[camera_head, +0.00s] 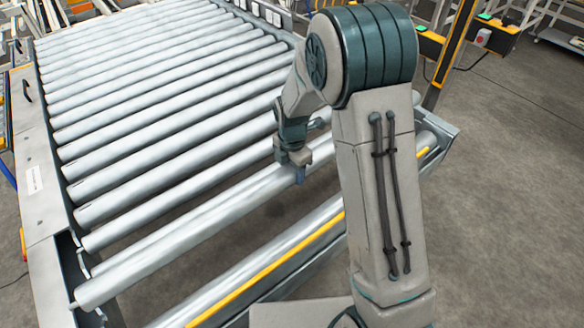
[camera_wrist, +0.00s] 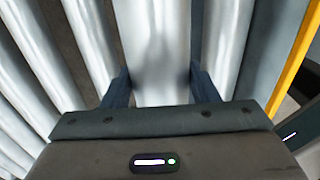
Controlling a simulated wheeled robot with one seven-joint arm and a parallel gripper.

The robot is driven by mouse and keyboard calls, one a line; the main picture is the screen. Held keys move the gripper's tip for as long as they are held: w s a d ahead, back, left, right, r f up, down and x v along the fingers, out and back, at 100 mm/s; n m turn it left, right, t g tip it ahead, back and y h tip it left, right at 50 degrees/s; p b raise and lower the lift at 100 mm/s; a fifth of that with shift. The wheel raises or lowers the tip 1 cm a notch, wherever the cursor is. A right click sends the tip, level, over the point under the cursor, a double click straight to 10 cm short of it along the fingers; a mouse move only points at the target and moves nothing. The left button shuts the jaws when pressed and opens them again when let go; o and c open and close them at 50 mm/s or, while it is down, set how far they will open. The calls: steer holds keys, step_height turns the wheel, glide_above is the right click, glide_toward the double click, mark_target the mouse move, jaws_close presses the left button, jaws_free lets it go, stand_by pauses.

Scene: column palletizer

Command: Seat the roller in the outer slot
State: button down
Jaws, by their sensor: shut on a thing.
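My gripper (camera_head: 300,172) is shut on a long silver roller (camera_head: 190,238), gripping it partway along its length. In the wrist view, the held roller (camera_wrist: 155,50) passes between my two dark blue fingers. Its near left end shows above the front end of the left side rail (camera_head: 45,240), tilted or level I cannot tell. Its far end is hidden behind my arm. The slot itself is not clearly visible, and I cannot tell whether the roller's ends touch the rails.
Several parallel rollers (camera_head: 160,130) fill the conveyor bed behind the held one. Another roller (camera_head: 270,252) lies in front, beside a yellow strip (camera_head: 285,258), with a dark gap between. Open grey floor (camera_head: 510,200) lies right.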

step_height(320, 180, down, 11)
steer(key=b, duration=0.7)
stand_by(1.1)
stand_by(0.4)
